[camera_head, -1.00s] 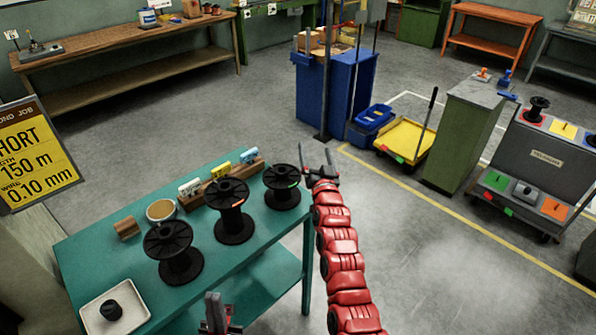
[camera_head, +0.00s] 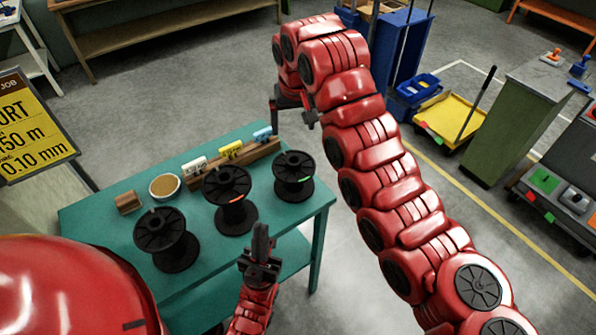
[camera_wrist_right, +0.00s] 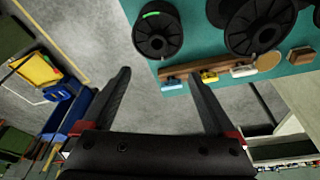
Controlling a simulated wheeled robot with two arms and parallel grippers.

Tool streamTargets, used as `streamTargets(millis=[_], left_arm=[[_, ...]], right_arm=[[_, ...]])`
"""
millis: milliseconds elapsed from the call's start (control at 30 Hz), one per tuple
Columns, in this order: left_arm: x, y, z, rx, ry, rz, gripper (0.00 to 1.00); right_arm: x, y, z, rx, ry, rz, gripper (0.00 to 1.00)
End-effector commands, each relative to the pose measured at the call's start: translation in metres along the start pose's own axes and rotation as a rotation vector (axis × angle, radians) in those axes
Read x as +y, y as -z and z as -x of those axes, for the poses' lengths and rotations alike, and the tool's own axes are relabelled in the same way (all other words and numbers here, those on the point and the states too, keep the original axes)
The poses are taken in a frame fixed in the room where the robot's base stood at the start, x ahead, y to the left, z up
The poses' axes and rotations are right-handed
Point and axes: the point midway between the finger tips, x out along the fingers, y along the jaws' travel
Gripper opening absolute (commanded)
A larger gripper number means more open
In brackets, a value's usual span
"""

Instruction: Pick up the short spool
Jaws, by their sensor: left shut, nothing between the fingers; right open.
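Three black spools stand upright on the teal table (camera_head: 110,208): a left spool (camera_head: 162,235), a middle spool (camera_head: 228,190) with an orange mark, and a right spool (camera_head: 293,168) with a green mark. The right spool looks lowest, but the sign cannot be matched to a spool for certain. My right gripper (camera_head: 291,118) is open and empty, beyond the right spool. In the right wrist view, the green-marked spool (camera_wrist_right: 158,32) lies ahead of the open fingers, not between them. My left gripper (camera_head: 261,232) is shut and empty, in front of the middle spool.
A yellow sign (camera_head: 35,130) stands left. Blue bins and a yellow tray (camera_head: 448,118) stand beyond my right arm.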

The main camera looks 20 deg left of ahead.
Motion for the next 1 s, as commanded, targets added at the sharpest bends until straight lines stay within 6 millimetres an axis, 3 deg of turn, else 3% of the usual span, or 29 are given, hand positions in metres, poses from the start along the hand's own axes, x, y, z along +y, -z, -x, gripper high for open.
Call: streamTargets(millis=[200,500,800,1000], left_arm=[[0.0,0.001,-0.006,0.0,0.0,0.0,0.0],[0.001,-0.002,0.013,0.0,0.0,0.0,0.0],[0.0,0.0,-0.001,0.0,0.0,0.0,0.0],[-0.001,0.002,-0.011,0.0,0.0,0.0,0.0]], right_arm=[[-0.001,-0.002,-0.041,-0.002,0.002,-0.002,0.92],[-0.002,-0.001,-0.063,0.001,0.0,0.001,0.92],[0.001,-0.001,-0.105,-0.003,0.0,0.0,0.92],[0.003,-0.002,-0.115,0.0,0.0,0.0,0.92]])
